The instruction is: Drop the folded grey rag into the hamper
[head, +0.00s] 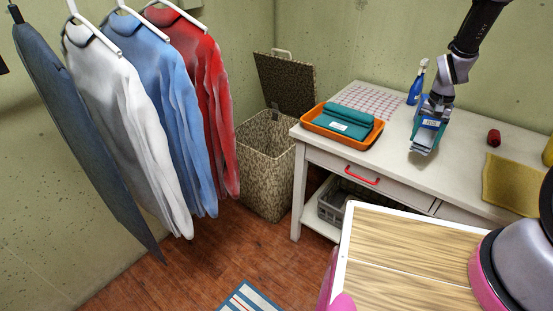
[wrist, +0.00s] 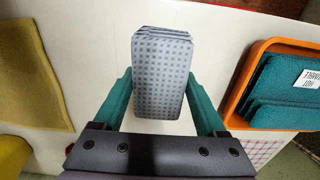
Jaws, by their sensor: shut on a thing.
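The folded grey rag (wrist: 162,72), with a dark dotted pattern, is between the teal fingers of my gripper (wrist: 160,88) in the wrist view. My gripper is shut on it. In the head view my gripper (head: 430,123) points down over the white table, with the rag (head: 422,142) at its lower end. I cannot tell how far the rag is above the tabletop. The woven hamper (head: 266,170) stands on the floor left of the table, its lid (head: 285,80) raised at the back. Its inside is mostly hidden.
An orange tray (head: 310,122) with folded teal cloths (head: 345,120) lies between my gripper and the hamper. A blue spray bottle (head: 416,88), dark red can (head: 493,137) and yellow cloth (head: 512,182) are on the table (head: 400,172). Shirts (head: 120,120) hang left of the hamper.

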